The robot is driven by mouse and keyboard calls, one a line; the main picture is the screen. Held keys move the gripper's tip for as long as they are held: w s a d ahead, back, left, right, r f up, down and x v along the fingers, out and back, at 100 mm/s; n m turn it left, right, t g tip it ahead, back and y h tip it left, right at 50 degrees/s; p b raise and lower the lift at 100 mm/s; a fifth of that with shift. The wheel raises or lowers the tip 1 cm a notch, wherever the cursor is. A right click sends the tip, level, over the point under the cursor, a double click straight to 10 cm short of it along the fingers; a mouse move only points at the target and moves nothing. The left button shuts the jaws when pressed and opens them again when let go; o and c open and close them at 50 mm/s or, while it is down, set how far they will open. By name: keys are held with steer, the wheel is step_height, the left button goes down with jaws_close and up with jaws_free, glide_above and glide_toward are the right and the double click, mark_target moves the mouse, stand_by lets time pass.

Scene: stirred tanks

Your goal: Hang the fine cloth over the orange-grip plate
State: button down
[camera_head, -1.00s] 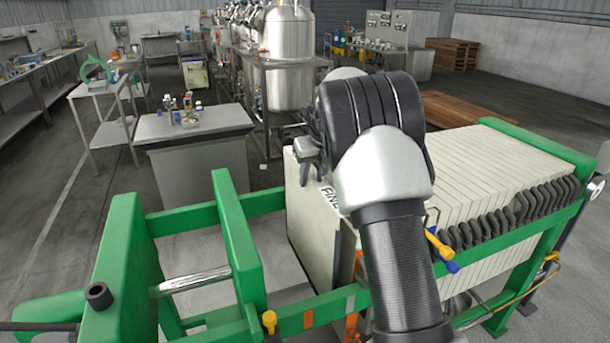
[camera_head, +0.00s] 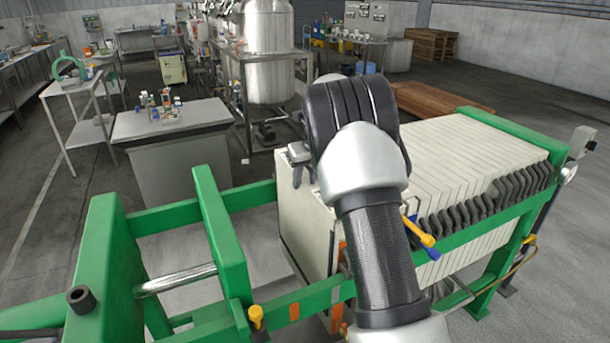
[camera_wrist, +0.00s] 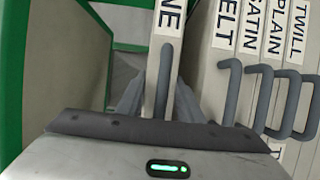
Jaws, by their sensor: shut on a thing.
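In the wrist view, my gripper (camera_wrist: 158,103) has its two grey fingers on either side of a narrow pale cloth (camera_wrist: 165,48). Its label shows only the letters "NE", fitting FINE, and a grey handle stands in front of it. An orange grip (camera_head: 342,252) shows low beside my arm; the rest of that plate is hidden.
To the right, the pack (camera_head: 470,160) holds several pale pieces with dark handles, labelled FELT, SATIN, PLAIN and TWILL in the wrist view. A green frame (camera_head: 225,235) surrounds it, with an open gap left of the pack. A yellow-and-blue handle (camera_head: 424,238) sticks out near my arm.

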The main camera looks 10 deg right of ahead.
steer(key=shift+f, duration=0.2)
steer(key=c, duration=1.2)
jaws_free()
steer(key=shift+o, duration=0.2)
steer(key=shift+f, duration=0.1)
steer(key=shift+s, duration=0.1)
